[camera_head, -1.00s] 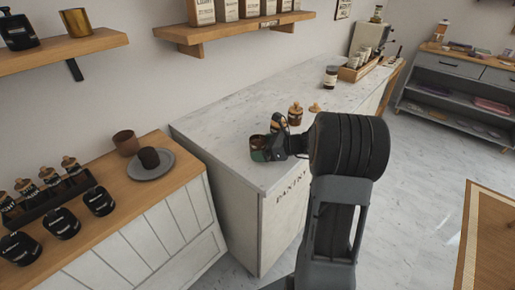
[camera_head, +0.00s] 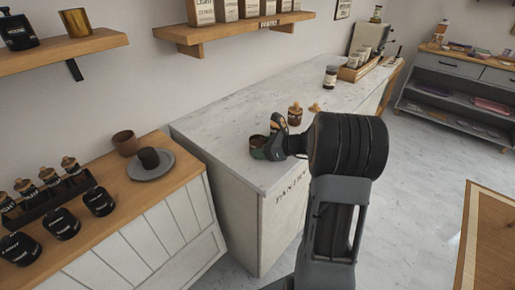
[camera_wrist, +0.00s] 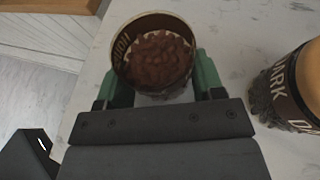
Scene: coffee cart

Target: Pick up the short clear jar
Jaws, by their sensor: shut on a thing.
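The short clear jar (camera_wrist: 152,62) is open-topped, with a dark label band and reddish-brown beans inside. In the wrist view, my gripper (camera_wrist: 158,82) has its green fingers on opposite sides of the jar and is shut on it. In the head view, the jar (camera_head: 257,142) is at the near left part of the marble counter, partly hidden by my gripper (camera_head: 266,150). The jar looks upright. I cannot tell whether it touches the counter.
A wooden-lidded jar labelled DARK (camera_wrist: 292,88) stands close to the right in the wrist view. Another lidded jar (camera_head: 295,115), a loose wooden lid (camera_head: 314,107) and a dark jar (camera_head: 330,77) are farther back. The marble counter (camera_head: 222,122) is clear to the left.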

